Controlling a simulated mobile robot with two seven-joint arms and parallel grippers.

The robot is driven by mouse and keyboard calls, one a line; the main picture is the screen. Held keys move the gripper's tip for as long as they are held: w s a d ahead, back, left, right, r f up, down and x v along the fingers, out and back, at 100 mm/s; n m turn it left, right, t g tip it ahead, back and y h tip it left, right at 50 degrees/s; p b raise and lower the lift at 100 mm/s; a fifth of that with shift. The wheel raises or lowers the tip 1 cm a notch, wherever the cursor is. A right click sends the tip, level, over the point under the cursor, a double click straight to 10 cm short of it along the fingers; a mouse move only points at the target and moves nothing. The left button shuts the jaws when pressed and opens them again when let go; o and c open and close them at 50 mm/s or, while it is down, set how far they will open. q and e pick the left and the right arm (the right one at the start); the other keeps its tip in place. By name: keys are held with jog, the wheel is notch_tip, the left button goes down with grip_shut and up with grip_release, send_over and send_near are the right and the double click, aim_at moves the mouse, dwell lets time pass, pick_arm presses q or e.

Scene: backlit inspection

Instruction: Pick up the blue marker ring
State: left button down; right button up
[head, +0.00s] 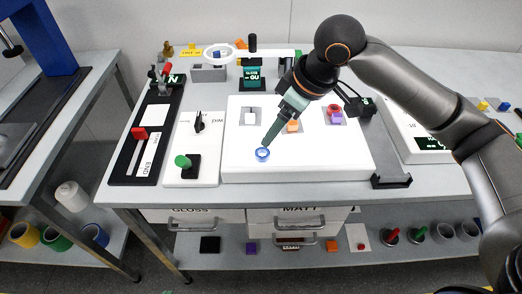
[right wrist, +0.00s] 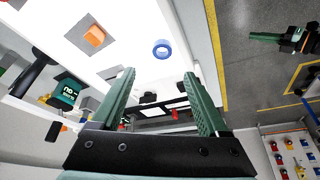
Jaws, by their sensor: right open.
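The blue marker ring (head: 262,159) lies on the white lit panel (head: 340,163), close to its front edge and left of its middle. My right gripper (head: 267,143) reaches down from the right, its green fingertips just above and behind the ring in the head view. In the right wrist view the gripper (right wrist: 160,76) is open and empty. There the ring (right wrist: 162,56) shows whole, beyond the fingertips and about midway between them, not touched by either finger. My left gripper is not in view.
On the panel, an orange block (head: 293,127), a white piece (head: 250,118) and a purple block (head: 337,118) with a red ring (head: 334,108) sit on grey squares. A green knob (head: 182,161) stands on the left board. The panel around the blue ring is clear.

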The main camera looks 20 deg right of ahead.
aim_at(264, 153)
jog(key=x, duration=0.3)
jog(key=shift+f, duration=0.2)
jog(key=x, duration=0.4)
jog(key=shift+s+d+f+b, duration=0.1)
jog(key=shift+s+f+b, duration=0.1)
jog(key=shift+s+b, duration=0.2)
jog(key=shift+w+f, duration=0.25)
jog(key=shift+f, duration=0.3)
grip_shut()
